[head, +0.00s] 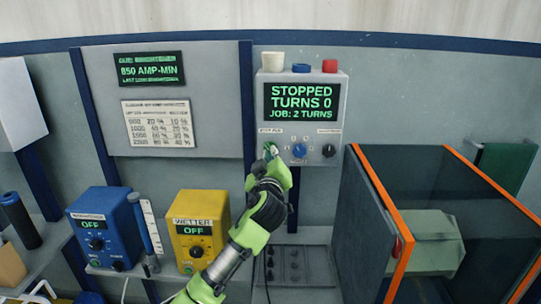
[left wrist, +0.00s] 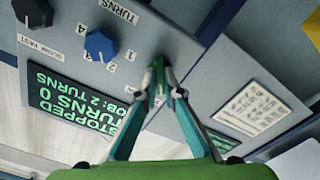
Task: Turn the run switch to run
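The grey control box (head: 342,88) hangs on the wall, and its display (head: 302,101) reads STOPPED, TURNS 0, JOB: 2 TURNS. The display also shows, turned over, in the left wrist view (left wrist: 75,110). My left gripper (head: 270,150) is at the box's lower left, under a small label at the run switch's place. In the left wrist view, the left gripper's fingertips (left wrist: 158,68) come together at the panel, in line with the knobs. The switch is almost wholly hidden between them, so its position cannot be read. My right gripper is not in view.
A blue turns knob (head: 299,150) and a black slow/fast knob (head: 328,151) sit right of the fingertips. A red button (head: 330,66) tops the box. A blue unit (head: 103,215) and a yellow wetter unit (head: 197,213) stand left. An orange-edged tank (head: 398,215) stands right.

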